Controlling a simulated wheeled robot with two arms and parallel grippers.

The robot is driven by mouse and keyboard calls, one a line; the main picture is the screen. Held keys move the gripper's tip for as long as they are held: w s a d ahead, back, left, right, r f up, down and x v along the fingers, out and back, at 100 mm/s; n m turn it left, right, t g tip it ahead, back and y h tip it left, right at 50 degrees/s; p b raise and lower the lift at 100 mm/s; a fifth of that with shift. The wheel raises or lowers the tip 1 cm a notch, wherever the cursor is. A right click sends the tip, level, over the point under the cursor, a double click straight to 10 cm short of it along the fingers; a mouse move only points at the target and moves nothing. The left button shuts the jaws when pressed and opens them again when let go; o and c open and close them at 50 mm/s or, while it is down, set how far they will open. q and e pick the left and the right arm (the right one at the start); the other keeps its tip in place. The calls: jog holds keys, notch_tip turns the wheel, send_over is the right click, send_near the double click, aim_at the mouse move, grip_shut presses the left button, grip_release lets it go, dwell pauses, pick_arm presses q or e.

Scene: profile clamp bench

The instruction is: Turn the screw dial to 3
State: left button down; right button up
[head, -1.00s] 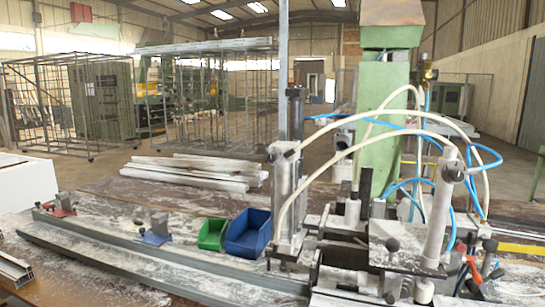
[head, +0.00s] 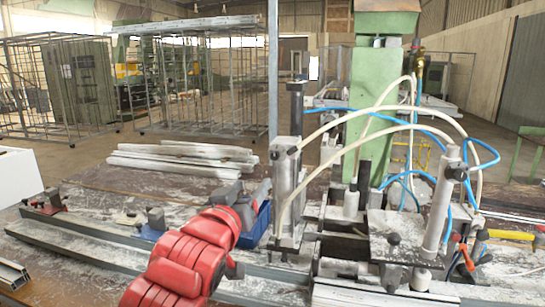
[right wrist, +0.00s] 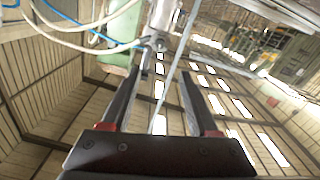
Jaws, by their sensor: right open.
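I cannot make out a numbered screw dial in either view. My right arm, red, rises from the bottom of the head view, and my right gripper (head: 238,196) is left of the left upright cylinder (head: 286,185), apart from it in the picture. My left gripper is not in view.
Pale hoses (head: 350,115) and blue hoses arch over the machine. Stacked profiles (head: 180,158) lie behind.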

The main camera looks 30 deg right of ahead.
aim_at(275, 157)
jog(key=p+x, duration=0.5)
jog(key=x, duration=1.1)
jog(key=shift+s+d+r, duration=0.1)
jog(key=shift+d, duration=0.05)
jog(key=shift+w+d, duration=0.35)
jog(key=shift+w, duration=0.1)
grip_shut()
